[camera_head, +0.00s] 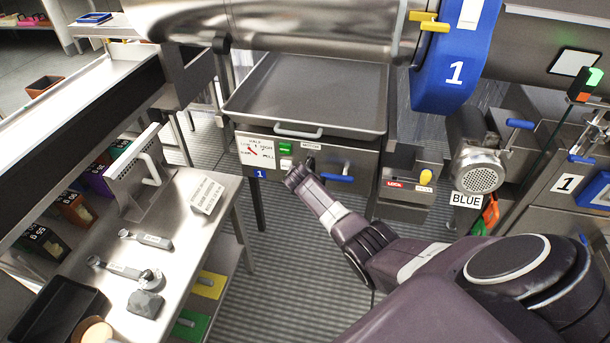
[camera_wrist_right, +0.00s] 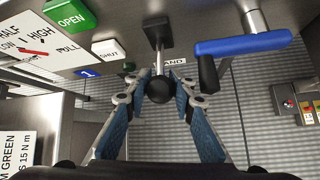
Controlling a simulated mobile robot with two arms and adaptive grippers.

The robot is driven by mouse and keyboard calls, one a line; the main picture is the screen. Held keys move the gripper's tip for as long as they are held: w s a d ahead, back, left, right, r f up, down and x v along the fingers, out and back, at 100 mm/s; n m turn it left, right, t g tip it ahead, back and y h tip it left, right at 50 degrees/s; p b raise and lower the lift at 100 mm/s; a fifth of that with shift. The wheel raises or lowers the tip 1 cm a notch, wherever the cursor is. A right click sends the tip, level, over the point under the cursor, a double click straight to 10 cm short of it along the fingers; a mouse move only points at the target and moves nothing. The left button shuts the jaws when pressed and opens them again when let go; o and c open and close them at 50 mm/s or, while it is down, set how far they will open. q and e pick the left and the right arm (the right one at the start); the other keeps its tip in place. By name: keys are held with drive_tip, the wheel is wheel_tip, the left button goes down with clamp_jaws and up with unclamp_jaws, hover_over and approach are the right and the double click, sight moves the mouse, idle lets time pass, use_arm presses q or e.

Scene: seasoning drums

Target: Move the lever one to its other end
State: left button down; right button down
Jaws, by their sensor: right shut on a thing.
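My right gripper (camera_head: 298,178) is at the front of this panel, under the tray, in the head view. Its two fingers close on the knob from both sides. The gripper hides most of the lever in the head view. A blue tag with a 1 (camera_head: 260,173) is on the panel's lower left. My left gripper is not in view.
A blue handle (camera_wrist_right: 240,45) is close to the right of the knob. Green OPEN (camera_wrist_right: 70,15) and white SHUT (camera_wrist_right: 108,49) buttons are to its left. A steel tray (camera_head: 310,95) is above the panel. A bench (camera_head: 205,235) with tools stands left.

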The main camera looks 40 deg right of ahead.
drive_tip(key=shift+s+a+r+g+y+p, duration=0.1)
drive_tip(key=shift+a+g+y+p, duration=0.15)
drive_tip(key=shift+g+y+p, duration=0.35)
drive_tip(key=shift+d+r, duration=0.15)
drive_tip(key=shift+r, duration=0.1)
drive_tip(key=shift+w+d+r+g+y, duration=0.1)
drive_tip(key=shift+w+r+g+y, duration=0.2)
drive_tip(key=shift+g+y, duration=0.25)
drive_tip(key=shift+r+y, duration=0.15)
drive_tip(key=shift+y, duration=0.1)
drive_tip(key=shift+w+d+r+b, duration=0.15)
drive_tip(key=shift+w+d+r, duration=0.05)
drive_tip(key=shift+r, duration=0.15)
drive_tip(key=shift+w+d+r+b, duration=0.15)
drive_tip(key=shift+d+r, duration=0.05)
drive_tip(key=shift+r, duration=0.15)
drive_tip(key=shift+d+r, duration=0.1)
drive_tip(key=shift+r, duration=0.15)
drive_tip(key=c, duration=1.8)
unclamp_jaws()
drive_tip(key=shift+r, duration=0.1)
drive_tip(key=shift+c, duration=0.2)
drive_tip(key=shift+o, duration=1.1)
drive_tip(key=shift+s, duration=0.15)
